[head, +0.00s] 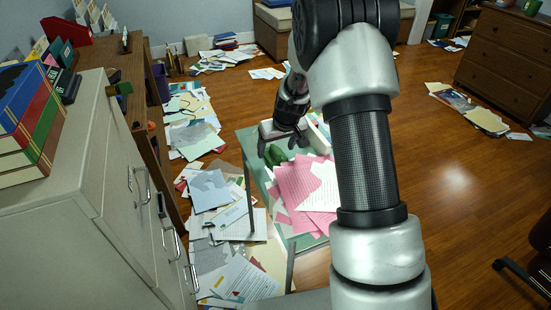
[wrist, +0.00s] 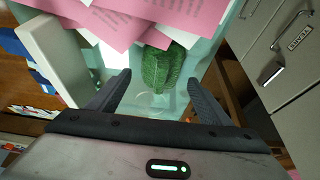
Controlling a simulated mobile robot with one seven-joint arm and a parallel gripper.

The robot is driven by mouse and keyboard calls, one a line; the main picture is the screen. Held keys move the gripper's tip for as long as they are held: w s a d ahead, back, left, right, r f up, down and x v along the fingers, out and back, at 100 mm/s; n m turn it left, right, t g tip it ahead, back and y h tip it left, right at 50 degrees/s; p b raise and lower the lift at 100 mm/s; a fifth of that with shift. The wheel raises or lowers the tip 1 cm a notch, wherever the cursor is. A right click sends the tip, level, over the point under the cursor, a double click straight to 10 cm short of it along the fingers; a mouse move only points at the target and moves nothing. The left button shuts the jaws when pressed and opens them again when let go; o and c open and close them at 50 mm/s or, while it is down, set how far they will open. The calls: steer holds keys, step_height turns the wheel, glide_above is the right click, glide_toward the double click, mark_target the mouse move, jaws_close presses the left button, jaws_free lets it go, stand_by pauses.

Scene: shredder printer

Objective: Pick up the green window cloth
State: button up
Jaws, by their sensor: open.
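The green window cloth (head: 276,154) lies crumpled on a glass-topped table (head: 250,147), beside pink and white papers. In the wrist view the green cloth (wrist: 161,68) shows just ahead of my fingers, partly under the edge of a pink sheet. My gripper (head: 280,143) is over the table at the cloth in the head view. In the wrist view my gripper (wrist: 158,88) is open, with its two fingers apart and the cloth near the gap between them. I cannot tell whether a finger touches the cloth.
Pink papers (head: 301,190) cover much of the tabletop. A white box-like object (wrist: 52,55) stands left of the cloth in the wrist view. A grey filing cabinet (head: 95,215) is at the left. Loose papers litter the floor; open wood floor lies to the right.

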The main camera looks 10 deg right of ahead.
mark_target(276, 149)
steer(key=shift+x, duration=1.15)
steer(key=c, duration=1.1)
step_height(276, 149, up, 10)
steer(key=shift+r+p, duration=0.1)
steer(key=shift+p, duration=1)
steer(key=shift+c, duration=0.2)
